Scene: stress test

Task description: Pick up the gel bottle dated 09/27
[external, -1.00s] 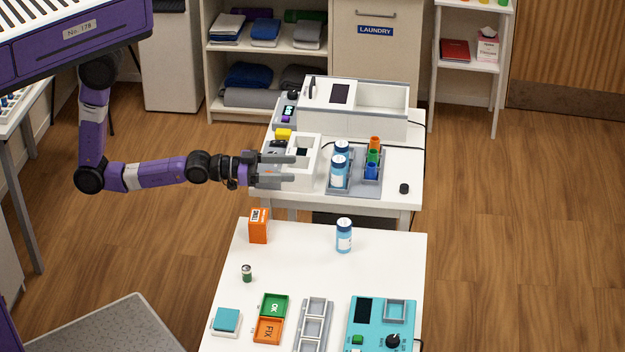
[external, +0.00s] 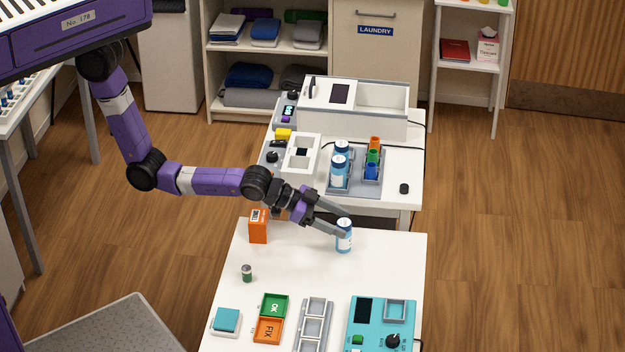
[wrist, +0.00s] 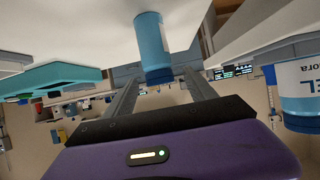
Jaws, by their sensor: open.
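Two similar blue bottles (external: 338,172) stand in a grey holder on the back table. In the wrist view a blue bottle with a white label (wrist: 298,92) is cut off at the right edge. No date is legible.
An orange box (external: 259,226) stands left of the bottle, close under my arm. A small green-banded can (external: 247,273), green and orange trays (external: 273,306) and a teal device (external: 381,322) are nearer the front. The table right of the bottle (external: 395,258) is clear.

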